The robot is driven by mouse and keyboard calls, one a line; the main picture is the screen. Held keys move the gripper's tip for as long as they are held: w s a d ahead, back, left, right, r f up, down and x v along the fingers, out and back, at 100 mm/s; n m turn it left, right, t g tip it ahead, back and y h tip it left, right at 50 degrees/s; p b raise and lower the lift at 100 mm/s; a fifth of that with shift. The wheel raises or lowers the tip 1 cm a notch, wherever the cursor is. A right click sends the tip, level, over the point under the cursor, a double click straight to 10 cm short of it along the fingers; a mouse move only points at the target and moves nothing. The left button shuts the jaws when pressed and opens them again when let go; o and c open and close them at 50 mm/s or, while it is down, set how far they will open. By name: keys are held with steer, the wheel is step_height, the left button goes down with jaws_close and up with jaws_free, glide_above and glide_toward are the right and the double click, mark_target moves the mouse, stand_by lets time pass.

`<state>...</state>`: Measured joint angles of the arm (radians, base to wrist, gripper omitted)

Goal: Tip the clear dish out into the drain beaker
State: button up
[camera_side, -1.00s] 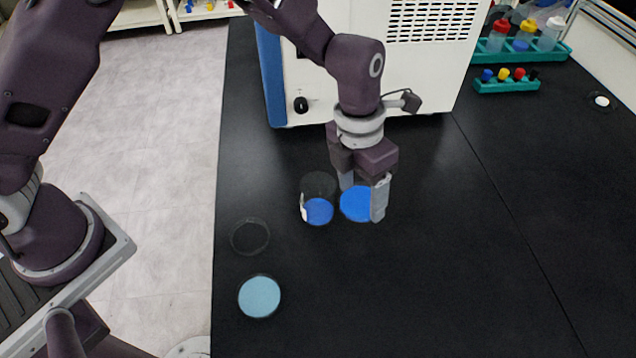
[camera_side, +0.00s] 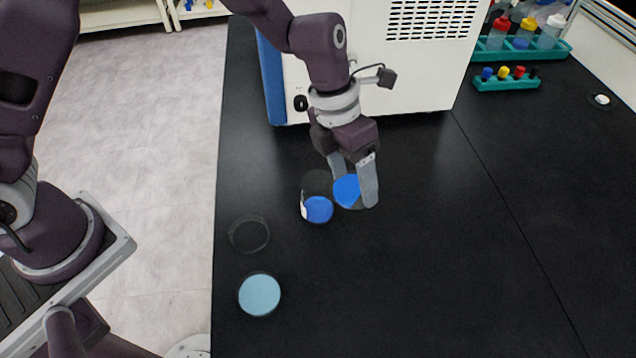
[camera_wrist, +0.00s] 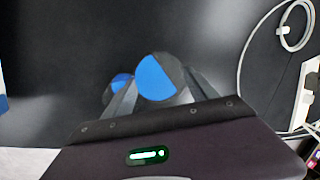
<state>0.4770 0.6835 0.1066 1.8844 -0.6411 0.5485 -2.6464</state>
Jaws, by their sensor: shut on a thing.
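My gripper (camera_side: 354,188) is shut on the clear dish (camera_side: 348,191), which holds blue liquid. The dish is tilted, and its blue content lies toward the left side, nearest the beaker. In the wrist view the dish (camera_wrist: 158,78) sits between the fingers, blue on its left part and clear on its right. The clear drain beaker (camera_side: 318,187) stands upright just left of the dish, with blue at its bottom and a white label on its side. The beaker also shows in the wrist view (camera_wrist: 117,86), partly hidden by a finger.
A dish with light blue content (camera_side: 260,295) and an empty clear dish (camera_side: 249,234) lie on the black bench at the front left. The white machine (camera_side: 400,60) stands behind. Teal racks (camera_side: 507,84) stand at the back right.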

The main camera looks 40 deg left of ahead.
mark_target(345, 188)
steer(key=shift+a+r, duration=0.15)
steer(key=shift+a+r+h, duration=0.35)
steer(key=shift+a+h, duration=0.05)
steer(key=shift+a+f+h+p, duration=0.3)
steer(key=shift+a+h+p, duration=0.25)
steer(key=shift+p, duration=0.1)
steer(key=shift+a+f+h+p, duration=0.25)
steer(key=shift+a+h+p, duration=0.25)
steer(key=shift+p, duration=0.15)
stand_by(1.5)
steer(key=shift+s+a+r+h+p, duration=0.1)
steer(key=shift+a+r+h+p, duration=0.1)
steer(key=shift+a+h+p, duration=0.6)
stand_by(1.4)
steer(key=shift+a+r+h+p, duration=0.2)
steer(key=shift+a+h+p, duration=0.1)
steer(key=shift+a+h, duration=0.4)
stand_by(1.7)
